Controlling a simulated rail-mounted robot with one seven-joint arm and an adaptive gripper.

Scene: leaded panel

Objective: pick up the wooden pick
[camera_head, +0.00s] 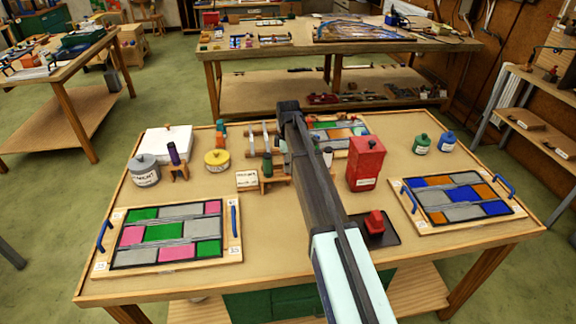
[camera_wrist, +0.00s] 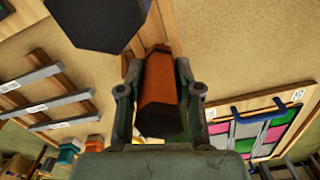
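My gripper shows in the wrist view (camera_wrist: 160,85), with one finger on each side of an orange-brown, faceted wooden piece, which looks like the wooden pick (camera_wrist: 158,82). The fingers lie close along both sides and I see no clear gap, so the gripper looks shut on it. The pick's near end is dark. A strip of pale wood, seemingly part of a stand, lies just beyond it. In the head view my gripper (camera_head: 290,130) is over the middle of the table; my arm hides the pick and the fingertips there.
A large dark faceted object (camera_wrist: 95,22) is close by the fingers. On the table (camera_head: 275,260), a green-handled tool (camera_head: 267,163) stands left of my arm and a red canister (camera_head: 366,163) right. Leaded panels lie left (camera_head: 232,250) and right (camera_head: 422,222).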

